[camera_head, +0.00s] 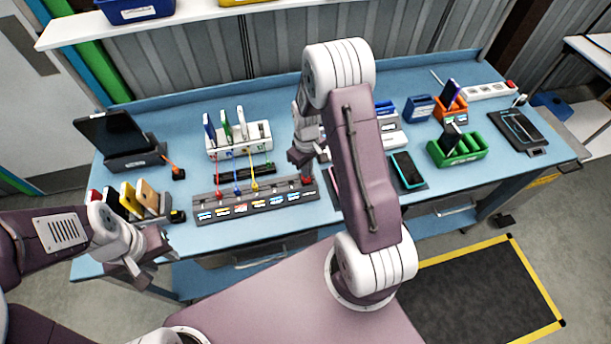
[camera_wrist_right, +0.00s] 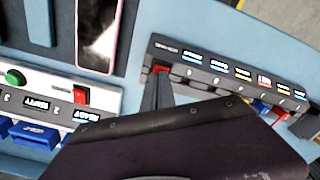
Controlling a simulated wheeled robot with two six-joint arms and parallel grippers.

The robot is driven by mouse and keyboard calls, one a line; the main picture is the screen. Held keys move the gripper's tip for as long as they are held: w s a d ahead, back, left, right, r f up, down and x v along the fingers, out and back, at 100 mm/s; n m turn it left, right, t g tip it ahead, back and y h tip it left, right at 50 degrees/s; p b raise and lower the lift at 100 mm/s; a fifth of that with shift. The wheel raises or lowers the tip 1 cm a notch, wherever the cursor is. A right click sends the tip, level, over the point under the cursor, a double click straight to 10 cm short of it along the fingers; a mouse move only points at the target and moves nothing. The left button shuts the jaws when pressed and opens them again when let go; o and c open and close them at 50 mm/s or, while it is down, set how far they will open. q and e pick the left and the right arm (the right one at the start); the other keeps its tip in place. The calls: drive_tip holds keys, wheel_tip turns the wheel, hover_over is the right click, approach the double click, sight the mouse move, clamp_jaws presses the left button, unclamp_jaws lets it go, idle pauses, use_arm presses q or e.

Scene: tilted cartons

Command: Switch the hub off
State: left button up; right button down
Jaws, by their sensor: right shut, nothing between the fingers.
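The hub (camera_head: 255,206) is a long dark grey strip with several lit labels along its front, on the blue table left of centre. It also shows in the right wrist view (camera_wrist_right: 228,66). Its red switch (camera_head: 307,181) is at the right end in the head view; the wrist view shows the switch (camera_wrist_right: 161,69) too. My right gripper (camera_head: 304,164) is shut and empty, pointing down at this end. In the wrist view its dark fingertip (camera_wrist_right: 156,92) is right at the switch; I cannot tell whether they touch. My left gripper (camera_head: 135,270) hangs before the table's left front edge, its fingers unclear.
Coloured cables plug into the hub, and a white rack (camera_head: 240,140) stands behind it. A white unit with a green button (camera_wrist_right: 14,77) and another red switch (camera_wrist_right: 81,95) lies nearby. A phone (camera_head: 407,170) and a green bin (camera_head: 458,148) are right of my arm.

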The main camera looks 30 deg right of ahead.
drive_tip(key=shift+f+b, duration=0.85)
drive_tip(key=shift+f, duration=0.3)
idle(0.5)
wheel_tip(320, 180, up, 7)
drive_tip(key=p, duration=0.6)
drive_tip(key=shift+r, duration=0.1)
idle(0.3)
